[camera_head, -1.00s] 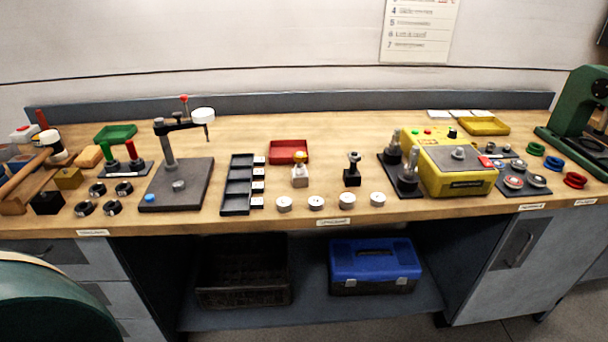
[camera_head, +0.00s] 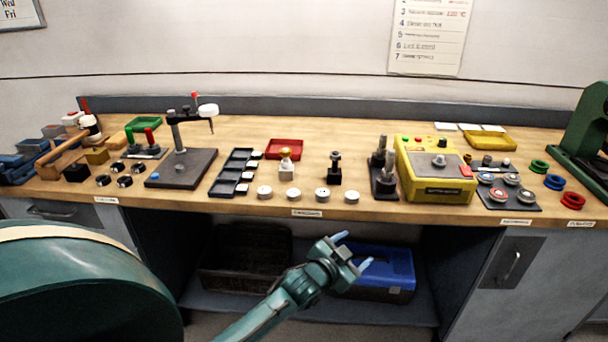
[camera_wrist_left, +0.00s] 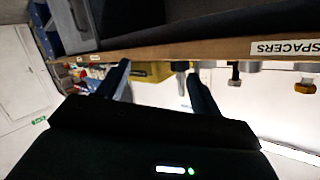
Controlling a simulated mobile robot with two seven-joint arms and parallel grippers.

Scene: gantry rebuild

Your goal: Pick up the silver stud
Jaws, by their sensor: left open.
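A grey metal stud (camera_head: 335,158) with a wider head stands upright in a small black block, near the middle of the bench; I take it for the silver stud. A small silver knob (camera_head: 180,167) on the dark press plate is another grey metal piece. My left gripper (camera_head: 354,250) is open and empty, in front of the bench and below its top, left of the blue toolbox's middle. In the left wrist view its two fingers (camera_wrist_left: 160,80) are apart with nothing held between them. My right gripper is not in view.
White discs (camera_head: 322,195) line the front edge by the stud. A white block with a brass top (camera_head: 286,170) stands left of it; dark posts (camera_head: 388,180) and a yellow box (camera_head: 437,190) stand right. The bench's front edge (camera_head: 400,216) lies above my gripper. A blue toolbox (camera_head: 400,275) is on the shelf.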

